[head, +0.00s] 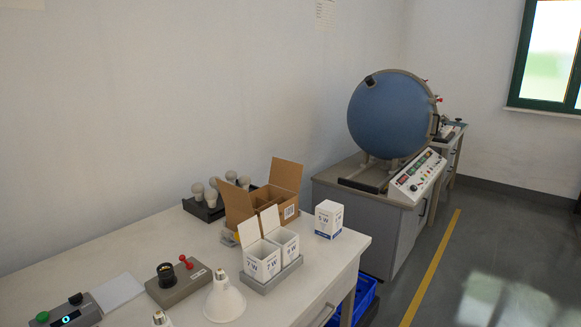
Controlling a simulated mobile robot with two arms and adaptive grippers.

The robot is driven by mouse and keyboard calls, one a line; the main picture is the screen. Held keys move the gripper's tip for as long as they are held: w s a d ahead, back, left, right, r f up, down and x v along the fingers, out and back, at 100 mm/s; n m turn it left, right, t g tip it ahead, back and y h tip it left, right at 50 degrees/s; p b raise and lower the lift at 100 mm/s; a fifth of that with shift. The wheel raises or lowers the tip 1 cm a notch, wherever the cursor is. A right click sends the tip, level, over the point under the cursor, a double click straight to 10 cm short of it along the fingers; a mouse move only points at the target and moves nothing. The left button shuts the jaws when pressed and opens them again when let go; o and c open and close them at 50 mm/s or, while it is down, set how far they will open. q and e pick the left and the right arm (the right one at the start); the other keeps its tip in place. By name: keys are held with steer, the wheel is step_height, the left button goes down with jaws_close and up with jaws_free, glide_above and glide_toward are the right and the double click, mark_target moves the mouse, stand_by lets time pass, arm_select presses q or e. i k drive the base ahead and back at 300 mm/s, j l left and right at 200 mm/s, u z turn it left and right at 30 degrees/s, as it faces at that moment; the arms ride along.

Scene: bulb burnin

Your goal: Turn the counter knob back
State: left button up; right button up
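A grey counter box (85,313) lies at the lower left of the white table, partly cut off by the bottom edge of the head view. It has a small display (66,319) with a lit cyan ring, a green button (42,317) and a dark round knob (75,298) on top. The knob is too small to read its setting. Neither of my grippers shows in the head view, and nothing touches the counter box in the visible part.
Beside it stand a pale pad (117,293), a socket box (180,284) with a red lever, and a white reflector bulb (225,303). Farther back are white cartons (262,262), an open cardboard box (287,174) and a bulb tray (207,213). A blue sphere (389,115) stands behind.

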mark_target(76, 300)
steer(key=u, duration=1.45)
